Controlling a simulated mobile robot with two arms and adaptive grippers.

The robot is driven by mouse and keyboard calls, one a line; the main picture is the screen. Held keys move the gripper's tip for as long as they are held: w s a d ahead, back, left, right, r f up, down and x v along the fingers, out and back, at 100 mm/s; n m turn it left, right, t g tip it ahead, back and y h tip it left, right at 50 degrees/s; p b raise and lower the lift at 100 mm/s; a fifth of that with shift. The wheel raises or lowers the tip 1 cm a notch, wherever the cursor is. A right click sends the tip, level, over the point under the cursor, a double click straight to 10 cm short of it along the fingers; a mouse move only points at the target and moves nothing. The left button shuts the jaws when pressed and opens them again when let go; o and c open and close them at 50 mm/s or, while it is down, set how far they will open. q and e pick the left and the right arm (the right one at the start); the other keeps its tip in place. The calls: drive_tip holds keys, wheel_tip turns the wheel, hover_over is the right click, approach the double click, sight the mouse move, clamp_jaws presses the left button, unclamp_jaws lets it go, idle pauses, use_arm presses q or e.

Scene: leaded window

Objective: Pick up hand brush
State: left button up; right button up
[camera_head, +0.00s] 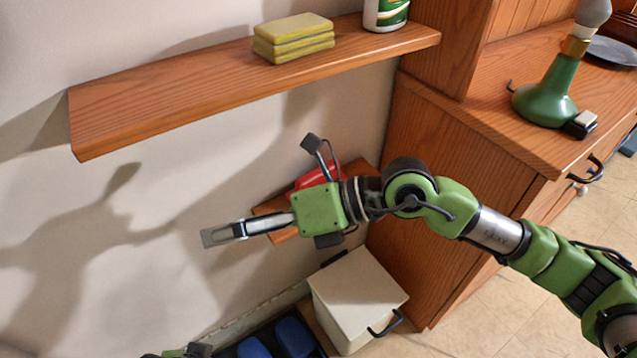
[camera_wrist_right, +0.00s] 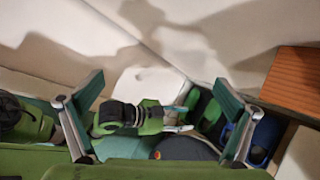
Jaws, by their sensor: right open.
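No hand brush can be made out for certain. A red object (camera_head: 307,179) lies on the small lower wooden shelf (camera_head: 358,171), mostly hidden behind my right wrist; I cannot tell whether it is the brush. My right gripper (camera_head: 222,235) reaches left in front of the wall, beyond the lower shelf's left end. In the right wrist view its two fingers (camera_wrist_right: 158,115) stand wide apart, with nothing held between them. A green and black part of my own body shows beyond them.
An upper shelf (camera_head: 180,100) holds stacked yellow sponges (camera_head: 293,38) and a green-white container (camera_head: 386,12). A wooden cabinet (camera_head: 440,190) with a green lamp-like object (camera_head: 547,95) stands right. Below are a white box (camera_head: 355,290) and blue shoes (camera_head: 295,338) on a dark tray.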

sight(319, 171)
drive_tip(key=w+d+f+t+h, duration=0.2)
drive_tip(key=w+d+f+h, duration=0.3)
drive_tip(key=d, duration=0.5)
drive_tip(key=w+d+f+t+h, duration=0.2)
drive_tip(key=w+d+f+h, duration=0.1)
drive_tip(key=w+d+h, duration=0.45)
drive_tip(key=shift+y, duration=0.85)
drive_tip(key=w, duration=0.1)
drive_tip(key=w+a, duration=0.1)
drive_tip(key=w, duration=0.1)
drive_tip(key=w+a, duration=0.1)
drive_tip(key=w, duration=0.1)
drive_tip(key=shift+w+a+f, duration=0.15)
drive_tip(key=shift+a+f, duration=0.05)
drive_tip(key=shift+a, duration=0.05)
drive_tip(key=shift+w+a, duration=0.2)
drive_tip(key=w+a, duration=0.2)
drive_tip(key=shift+w+a, duration=0.25)
drive_tip(key=shift+w, duration=0.15)
drive_tip(key=shift+w+a, duration=0.25)
drive_tip(key=shift+w, duration=0.05)
drive_tip(key=shift+f, duration=0.4)
drive_tip(key=shift+w+f, duration=0.1)
drive_tip(key=shift+f, duration=0.05)
drive_tip(key=c, duration=1.4)
use_arm(q)
drive_tip(key=shift+w+r, duration=0.2)
drive_tip(key=shift+r, duration=0.05)
use_arm(e)
drive_tip(key=shift+o, duration=0.2)
